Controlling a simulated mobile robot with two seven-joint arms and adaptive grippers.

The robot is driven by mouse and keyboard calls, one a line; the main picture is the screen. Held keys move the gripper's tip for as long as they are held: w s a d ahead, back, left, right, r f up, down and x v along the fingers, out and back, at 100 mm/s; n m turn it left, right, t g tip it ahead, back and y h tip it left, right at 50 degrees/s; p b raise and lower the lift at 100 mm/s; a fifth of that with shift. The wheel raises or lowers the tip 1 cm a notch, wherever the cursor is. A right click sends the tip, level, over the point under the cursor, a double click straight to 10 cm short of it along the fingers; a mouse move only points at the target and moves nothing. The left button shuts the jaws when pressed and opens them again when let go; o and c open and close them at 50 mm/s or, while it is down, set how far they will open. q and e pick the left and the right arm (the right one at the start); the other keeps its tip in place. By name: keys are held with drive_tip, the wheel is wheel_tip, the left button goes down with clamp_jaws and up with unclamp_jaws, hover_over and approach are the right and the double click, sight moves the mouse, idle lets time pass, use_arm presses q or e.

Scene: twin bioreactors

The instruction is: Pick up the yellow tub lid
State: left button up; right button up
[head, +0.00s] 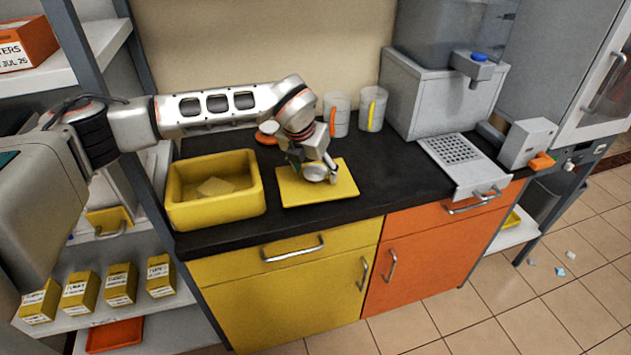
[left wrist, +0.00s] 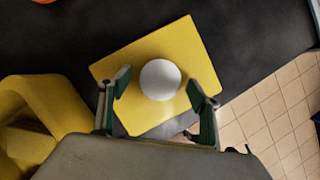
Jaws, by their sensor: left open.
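The yellow tub lid (head: 340,187) is a flat square plate lying on the dark counter, right of the yellow tub (head: 213,205). It also shows in the left wrist view (left wrist: 187,43), with a round white knob (left wrist: 160,80) at its middle. My left gripper (head: 316,172) is over the lid, pointing down. In the left wrist view my left gripper (left wrist: 159,88) is open, with one green-lined finger on each side of the knob and gaps to both. In the head view the gripper partly hides the knob. My right gripper is not in view.
The open tub holds a flat yellowish piece (head: 215,187). Two clear jugs, one with an orange handle (head: 336,114) and one with a yellow handle (head: 371,109), stand behind the gripper. A grey dispenser (head: 440,90) stands to the right. The counter right of the lid is clear.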

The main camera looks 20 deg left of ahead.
use_arm(q)
drive_tip(key=c, duration=1.3)
drive_tip(key=shift+r, duration=0.1)
